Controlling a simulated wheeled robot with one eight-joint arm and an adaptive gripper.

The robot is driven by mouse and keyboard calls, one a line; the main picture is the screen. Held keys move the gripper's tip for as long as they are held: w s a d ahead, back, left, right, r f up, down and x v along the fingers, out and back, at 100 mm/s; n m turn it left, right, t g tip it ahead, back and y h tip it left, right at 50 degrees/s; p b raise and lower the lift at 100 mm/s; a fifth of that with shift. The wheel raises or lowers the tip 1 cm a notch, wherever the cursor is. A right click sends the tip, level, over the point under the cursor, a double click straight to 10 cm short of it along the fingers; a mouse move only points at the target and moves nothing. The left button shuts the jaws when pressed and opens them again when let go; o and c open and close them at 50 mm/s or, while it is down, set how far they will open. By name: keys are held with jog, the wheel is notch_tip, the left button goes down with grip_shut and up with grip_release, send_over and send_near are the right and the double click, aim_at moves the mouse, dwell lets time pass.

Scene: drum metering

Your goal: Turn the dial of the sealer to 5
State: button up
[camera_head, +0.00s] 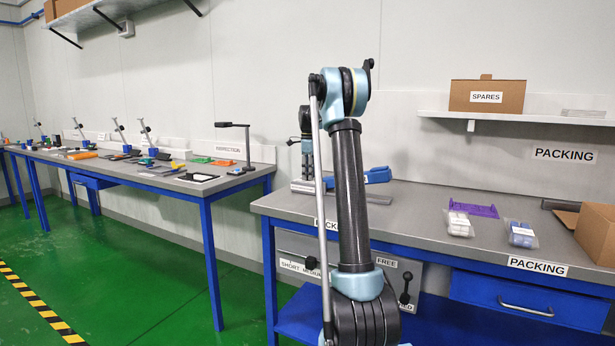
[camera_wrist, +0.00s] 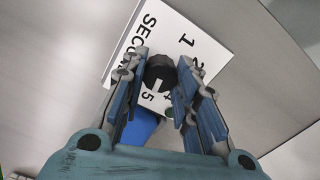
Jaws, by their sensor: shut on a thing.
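In the wrist view, my gripper (camera_wrist: 162,66) has a finger on each side of the black round dial (camera_wrist: 160,73) and is shut on it. The dial's white pointer mark faces down-left, towards the printed 5 (camera_wrist: 148,96). The white dial plate (camera_wrist: 152,37) also shows SECONDS, 1 and 2; a finger partly covers other figures. The blue of the sealer (camera_wrist: 140,126) shows below the plate. In the head view, the blue sealer (camera_head: 377,175) sits on the packing bench, partly behind my arm. My gripper and the dial are hidden there.
The packing bench (camera_head: 420,215) carries a purple part (camera_head: 473,209), two clear bags (camera_head: 522,234) and an open carton (camera_head: 597,232) to the right. A shelf with a SPARES box (camera_head: 487,95) hangs above. The inspection bench (camera_head: 215,187) stands at left.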

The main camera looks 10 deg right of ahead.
jog(key=shift+w, duration=0.2)
jog(key=o, duration=1.1)
jog(key=shift+f, duration=0.15)
notch_tip(320, 180, up, 12)
